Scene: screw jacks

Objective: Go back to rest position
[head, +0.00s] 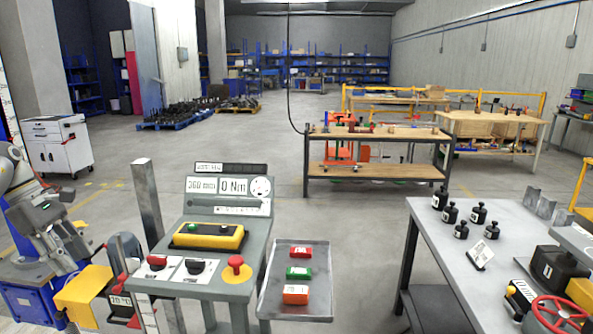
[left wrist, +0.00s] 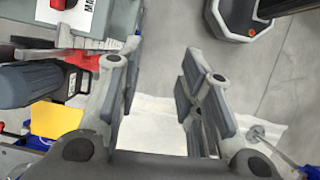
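My left gripper (head: 72,262) is at the lower left of the head view, at the end of my left arm, left of the grey control console (head: 205,283). In the left wrist view the left gripper (left wrist: 158,92) has its two fingers wide apart. Nothing sits between them; only floor and a pale patch show beyond. My right gripper is in neither view.
A grey-and-black tool (left wrist: 32,85) and a yellow piece (left wrist: 55,119) lie close to the left gripper's fingers. A tray (head: 270,308) with small coloured boxes adjoins the console. A workbench (head: 432,240) with black weights stands at right. Floor between is clear.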

